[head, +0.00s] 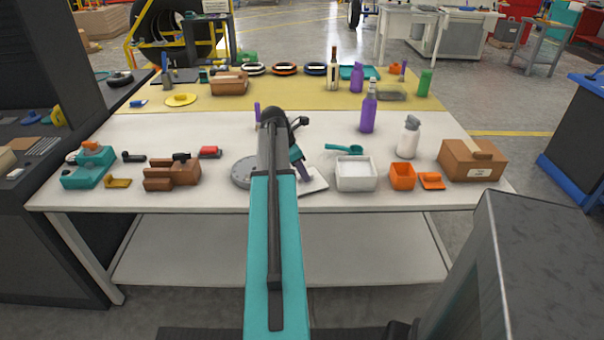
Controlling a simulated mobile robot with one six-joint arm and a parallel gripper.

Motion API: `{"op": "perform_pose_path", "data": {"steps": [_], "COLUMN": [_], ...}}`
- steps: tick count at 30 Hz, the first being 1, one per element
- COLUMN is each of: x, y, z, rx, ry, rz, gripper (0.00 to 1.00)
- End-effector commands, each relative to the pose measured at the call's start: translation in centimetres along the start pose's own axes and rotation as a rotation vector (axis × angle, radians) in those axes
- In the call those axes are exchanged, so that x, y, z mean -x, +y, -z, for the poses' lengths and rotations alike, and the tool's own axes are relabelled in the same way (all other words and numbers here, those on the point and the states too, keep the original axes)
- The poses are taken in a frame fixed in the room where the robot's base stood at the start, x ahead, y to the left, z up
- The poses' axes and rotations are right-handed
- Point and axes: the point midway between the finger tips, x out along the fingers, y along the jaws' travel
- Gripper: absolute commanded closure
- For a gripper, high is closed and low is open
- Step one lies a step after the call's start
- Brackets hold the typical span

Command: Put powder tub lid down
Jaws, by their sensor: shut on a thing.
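The powder tub (356,183) is a white square box on the front half of the table, open at the top with white powder showing. Its lid (315,186) looks like the flat white square piece just left of the tub. My gripper (303,172) points down at the lid and is shut on it. My arm hides part of the gripper and the lid's left side. I cannot tell whether the lid touches the table.
A grey round disc (242,173) is close left of the lid, partly behind my arm. A teal scoop (345,149) lies behind the tub. An orange bin (402,176), white bottle (408,137) and brown box (471,161) stand to the right. Bare table lies behind the scoop.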

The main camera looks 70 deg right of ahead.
Motion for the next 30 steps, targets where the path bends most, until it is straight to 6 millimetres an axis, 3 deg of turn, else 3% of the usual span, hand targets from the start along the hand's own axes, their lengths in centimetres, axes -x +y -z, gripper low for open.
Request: {"op": "perform_pose_path", "data": {"steps": [6,7,10,23,30], "x": [-0.2,-0.3,-0.2,0.0,1.8], "y": [0.0,0.0,0.0,0.0,0.1], "z": [0.1,0.1,0.1,0.1,0.1], "rx": [0.001,0.001,0.001,0.000,0.001], "ry": [0.000,0.000,0.000,0.000,0.000], "rz": [0.001,0.001,0.000,0.000,-0.001], "gripper": [1.00,0.82,0.65,0.65,0.65]}}
